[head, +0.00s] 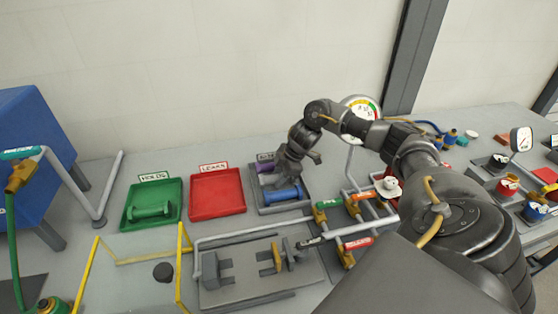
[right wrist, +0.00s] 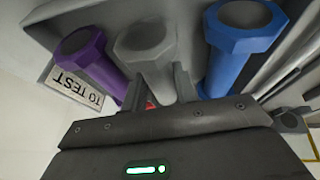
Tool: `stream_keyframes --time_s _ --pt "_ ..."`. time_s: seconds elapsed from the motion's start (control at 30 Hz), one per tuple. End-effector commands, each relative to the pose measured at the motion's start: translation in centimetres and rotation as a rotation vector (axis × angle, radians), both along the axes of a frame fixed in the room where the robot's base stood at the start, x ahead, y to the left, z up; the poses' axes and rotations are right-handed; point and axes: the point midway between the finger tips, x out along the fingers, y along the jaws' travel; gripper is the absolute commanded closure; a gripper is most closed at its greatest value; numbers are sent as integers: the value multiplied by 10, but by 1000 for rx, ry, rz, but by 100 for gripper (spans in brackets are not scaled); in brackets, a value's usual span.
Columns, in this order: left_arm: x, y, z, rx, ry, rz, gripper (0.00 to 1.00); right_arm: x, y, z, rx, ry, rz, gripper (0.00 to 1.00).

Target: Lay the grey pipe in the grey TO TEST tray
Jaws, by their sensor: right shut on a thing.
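The grey TO TEST tray (head: 285,210) stands at the back of the bench, and its label (right wrist: 77,88) shows upside down in the right wrist view. My right gripper (head: 290,172) is low over the tray. In the right wrist view its fingers (right wrist: 160,84) are shut on the grey pipe (right wrist: 145,42), between the purple pipe (right wrist: 85,52) and the blue pipe (right wrist: 240,28). The grey pipe is within the tray area; whether it touches the tray floor I cannot tell. My left gripper is not in view.
A red LEAKS tray (head: 217,192) is empty. A green HOLDS tray (head: 170,190) holds a green pipe (head: 152,210). A grey test fixture (head: 262,290) is in front, with valves and pipework (head: 352,240) to the right of the TO TEST tray.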

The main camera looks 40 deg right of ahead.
Motion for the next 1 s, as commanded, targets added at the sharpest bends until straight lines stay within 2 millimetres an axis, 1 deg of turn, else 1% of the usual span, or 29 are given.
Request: stream_keyframes --time_s 0.63,0.67,0.7,0.83,0.87,1.0 --pt "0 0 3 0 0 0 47 -1 -1 -4 1 -3 0 100" --pt "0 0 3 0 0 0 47 -1 -1 -4 1 -3 0 70" --pt "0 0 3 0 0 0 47 -1 -1 -4 1 -3 0 64" --pt "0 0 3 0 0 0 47 -1 -1 -4 0 -1 0 47" --pt "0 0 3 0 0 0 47 -1 -1 -4 0 -1 0 45" --pt "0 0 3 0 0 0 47 -1 -1 -5 0 -1 0 45"
